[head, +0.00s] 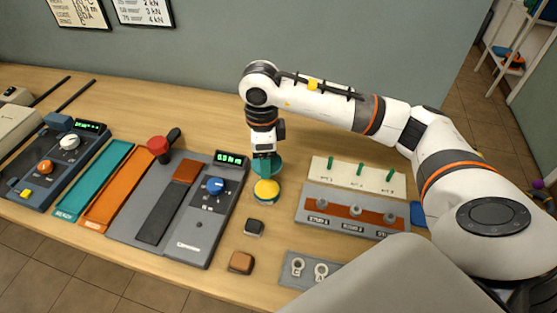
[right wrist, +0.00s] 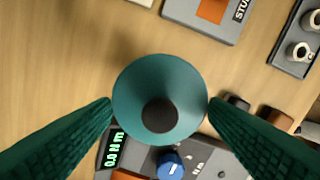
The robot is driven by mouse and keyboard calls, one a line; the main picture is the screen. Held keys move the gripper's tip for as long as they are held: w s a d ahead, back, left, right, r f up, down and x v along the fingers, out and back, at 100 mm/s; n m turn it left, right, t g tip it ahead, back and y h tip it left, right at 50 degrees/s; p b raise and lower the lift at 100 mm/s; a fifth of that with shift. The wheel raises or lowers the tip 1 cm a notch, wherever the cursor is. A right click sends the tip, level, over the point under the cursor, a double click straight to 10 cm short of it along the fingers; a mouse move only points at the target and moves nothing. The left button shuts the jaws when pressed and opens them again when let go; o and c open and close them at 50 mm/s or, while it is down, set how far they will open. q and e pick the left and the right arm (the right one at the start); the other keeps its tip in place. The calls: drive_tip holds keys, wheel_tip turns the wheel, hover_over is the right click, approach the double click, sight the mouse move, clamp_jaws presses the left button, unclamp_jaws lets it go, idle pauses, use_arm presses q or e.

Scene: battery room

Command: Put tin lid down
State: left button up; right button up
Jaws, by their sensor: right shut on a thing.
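The tin lid (head: 275,165) is a round teal disc. My right gripper (head: 265,156) is shut on it and holds it above the wooden table. In the right wrist view the lid (right wrist: 130,95) sits between the two fingertips of my right gripper (right wrist: 160,106), with a dark round spot on its face. A small round tin (head: 266,191) with a yellow top stands on the table just in front of the lid in the head view. The tin does not show in the right wrist view. My left gripper is not in view.
A grey tester with a blue knob (head: 215,186) lies left of the tin. A dark block (head: 254,227) and a brown block (head: 241,262) lie in front. The grey stud rack (head: 312,192) and pale peg board (head: 346,176) stand right. The table behind is bare.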

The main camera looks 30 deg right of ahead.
drive_tip(key=w+d+m+p, duration=0.1)
drive_tip(key=w+d+m, duration=0.25)
drive_tip(key=m, duration=0.75)
drive_tip(key=w+d+m, duration=0.2)
drive_tip(key=d+m, duration=0.3)
drive_tip(key=m, duration=0.7)
drive_tip(key=f, duration=0.3)
drive_tip(key=f+p, duration=0.1)
drive_tip(key=f, duration=0.2)
drive_tip(key=f+p, duration=0.1)
drive_tip(key=f, duration=0.2)
drive_tip(key=shift+w+a+f, duration=0.1)
drive_tip(key=shift+a, duration=0.15)
drive_tip(key=shift+f, duration=0.15)
drive_tip(key=shift+f, duration=0.15)
drive_tip(key=o, duration=0.9)
drive_tip(key=shift+o, duration=0.2)
